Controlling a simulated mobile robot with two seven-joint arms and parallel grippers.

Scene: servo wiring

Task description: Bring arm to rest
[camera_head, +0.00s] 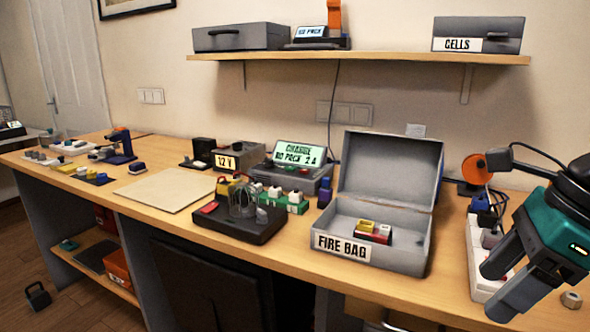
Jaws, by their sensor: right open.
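My right gripper (506,278) is at the right edge of the view, over the right end of the workbench (330,252). Its two grey fingers are apart and nothing shows between them. It is in front of a white power strip (477,262) and hides part of it. My left gripper is not in view. A grey box labelled FIRE BAG (398,250) stands to the left of the gripper with its lid up. A small pack with yellow, white and red parts (372,232) lies inside it.
A black tray (238,220) with a wire loop sits left of the box. Behind it is a charger (298,160) with a lit screen, beside a 12 V supply (239,157). A beige mat (172,189) is bare. A shelf (370,57) crosses the wall above.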

